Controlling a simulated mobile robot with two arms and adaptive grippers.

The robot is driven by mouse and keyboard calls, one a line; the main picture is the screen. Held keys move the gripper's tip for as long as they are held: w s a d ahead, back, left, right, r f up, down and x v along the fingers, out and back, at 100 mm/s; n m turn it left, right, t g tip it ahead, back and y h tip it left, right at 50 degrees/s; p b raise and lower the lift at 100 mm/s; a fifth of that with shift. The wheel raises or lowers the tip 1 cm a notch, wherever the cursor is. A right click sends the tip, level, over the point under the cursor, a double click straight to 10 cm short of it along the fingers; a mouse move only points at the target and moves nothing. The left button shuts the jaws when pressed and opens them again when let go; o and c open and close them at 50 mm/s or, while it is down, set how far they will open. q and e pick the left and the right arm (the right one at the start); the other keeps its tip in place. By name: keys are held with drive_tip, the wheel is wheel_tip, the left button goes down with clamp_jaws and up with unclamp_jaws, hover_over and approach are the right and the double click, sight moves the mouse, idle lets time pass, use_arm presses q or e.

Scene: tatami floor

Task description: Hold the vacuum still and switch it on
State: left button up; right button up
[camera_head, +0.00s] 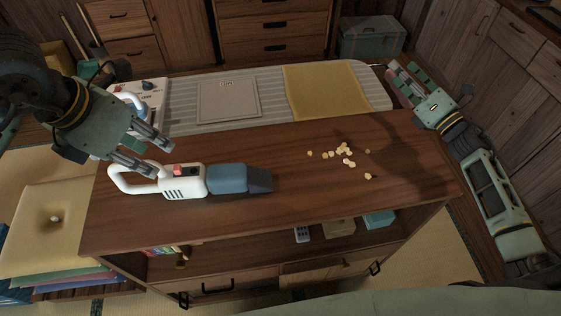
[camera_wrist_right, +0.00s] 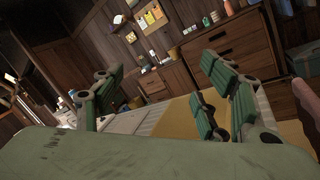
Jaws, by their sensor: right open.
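The handheld vacuum (camera_head: 197,185) lies on the wooden table. It has a white body, a white loop handle on the left, a blue bin and a dark nozzle pointing right. A red switch (camera_head: 178,171) sits on top of the body, near the handle. My left gripper (camera_head: 164,160) is over the handle end with its fingers apart. Its nearer finger overlaps the handle in the picture; I cannot tell whether it touches. My right gripper (camera_head: 406,80) is open and empty beyond the table's right end, away from the vacuum. Its spread fingers show in the right wrist view (camera_wrist_right: 165,100).
The wooden table (camera_head: 270,225) carries scattered yellowish crumbs (camera_head: 345,155) right of the vacuum. Behind it is a striped surface (camera_head: 265,88) with a yellow cloth (camera_head: 326,92). A cushion (camera_head: 48,216) lies at left. The table between nozzle and crumbs is clear.

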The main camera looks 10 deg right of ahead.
drive_tip(key=s+a+n+g+y, duration=0.1)
drive_tip(key=a+n+g+y, duration=0.2)
drive_tip(key=a+n+y, duration=0.55)
drive_tip(key=n+g+h, duration=0.1)
drive_tip(key=n+g, duration=1.1)
drive_tip(key=g, duration=0.3)
approach(250, 174)
drive_tip(key=x, duration=0.2)
drive_tip(key=shift+a, duration=0.4)
drive_tip(key=x, duration=0.7)
drive_tip(key=shift+w+a+f, duration=0.1)
drive_tip(key=shift+a+f, duration=0.1)
